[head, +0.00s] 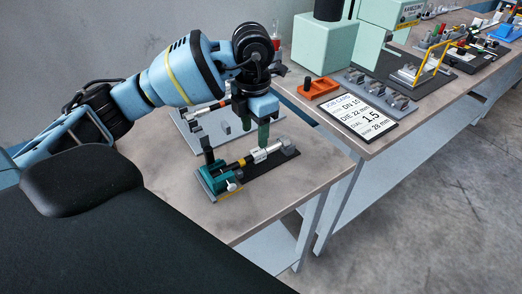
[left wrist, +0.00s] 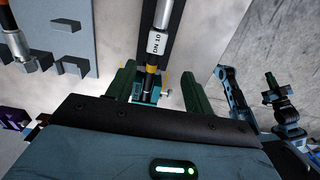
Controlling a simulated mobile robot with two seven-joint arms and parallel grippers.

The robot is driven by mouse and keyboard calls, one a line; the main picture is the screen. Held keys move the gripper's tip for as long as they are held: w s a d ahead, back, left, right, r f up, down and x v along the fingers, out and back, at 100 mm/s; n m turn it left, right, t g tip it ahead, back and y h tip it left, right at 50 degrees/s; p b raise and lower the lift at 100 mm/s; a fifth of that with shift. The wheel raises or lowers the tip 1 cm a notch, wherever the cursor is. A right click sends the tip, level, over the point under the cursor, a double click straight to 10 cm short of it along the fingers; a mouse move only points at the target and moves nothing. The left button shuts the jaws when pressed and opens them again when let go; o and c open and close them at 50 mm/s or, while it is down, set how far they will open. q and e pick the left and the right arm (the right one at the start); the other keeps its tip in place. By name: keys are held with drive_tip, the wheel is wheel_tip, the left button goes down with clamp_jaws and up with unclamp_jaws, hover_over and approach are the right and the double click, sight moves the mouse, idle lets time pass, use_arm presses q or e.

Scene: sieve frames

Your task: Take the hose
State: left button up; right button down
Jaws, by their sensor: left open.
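A short hose (head: 257,157), with silver fitting, black section and yellow band, lies along a dark base plate (head: 285,158) with a teal clamp block (head: 217,180) at its near end. In the left wrist view the hose (left wrist: 157,62) carries a white "DN 10" tag. My left gripper (head: 254,137) is open above it, pointing down. In the left wrist view its green fingers (left wrist: 157,88) stand either side of the hose line, with gaps on both sides. Blue links and a green-tipped end at right (left wrist: 272,88) look like my right arm; its jaws are too small to read.
A second hose with an orange band (head: 207,107) lies at a grey rack (head: 198,133) behind.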

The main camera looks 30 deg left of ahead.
sight(259, 150)
use_arm(q)
drive_tip(key=shift+f, duration=0.9)
drive_tip(key=shift+w+f, duration=0.3)
drive_tip(key=shift+f, duration=0.55)
drive_tip(key=shift+w+f, duration=0.35)
drive_tip(key=shift+f, duration=0.45)
drive_tip(key=shift+w+f, duration=0.3)
drive_tip(key=shift+f, duration=0.55)
drive_tip(key=shift+a+f, duration=0.1)
drive_tip(key=shift+f, duration=0.35)
drive_tip(key=c, duration=1.1)
clamp_jaws()
drive_tip(key=shift+r, duration=0.15)
drive_tip(key=shift+r, duration=0.5)
drive_tip(key=shift+s+r, duration=0.3)
drive_tip(key=shift+r, duration=0.3)
drive_tip(key=shift+s+r, duration=0.25)
drive_tip(key=shift+r, duration=0.35)
drive_tip(key=s+r, duration=0.1)
drive_tip(key=s, duration=1.4)
drive_tip(key=shift+a+r+b, duration=0.2)
drive_tip(key=shift+a+b, duration=0.15)
drive_tip(key=shift+a, duration=0.05)
